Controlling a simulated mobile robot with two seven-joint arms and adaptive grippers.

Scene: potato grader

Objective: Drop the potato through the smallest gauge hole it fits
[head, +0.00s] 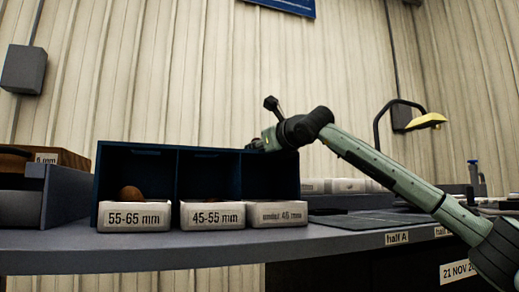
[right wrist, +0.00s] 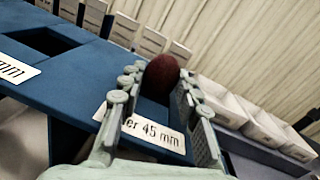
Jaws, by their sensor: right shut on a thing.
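The dark red-brown potato (right wrist: 160,72) is between the fingers of my right gripper (right wrist: 158,88), which is shut on it. In the head view my right gripper (head: 256,145) is at the top right of the blue grader box (head: 137,155), and the potato in it cannot be made out. In the right wrist view the potato is over the blue top plate (right wrist: 75,80), behind a label ending "er 45 mm" (right wrist: 150,130). A dark square hole (right wrist: 42,41) shows to its left. The potato hides what lies under it. My left gripper is not in view.
Three white bins stand in front of the box: 55-65 mm (head: 134,219) with a brown potato (head: 131,193) in it, 45-55 mm (head: 212,217), and under 45 mm (head: 277,214). Pale trays (right wrist: 230,105) stand beside the plate. A yellow lamp (head: 430,120) stands right.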

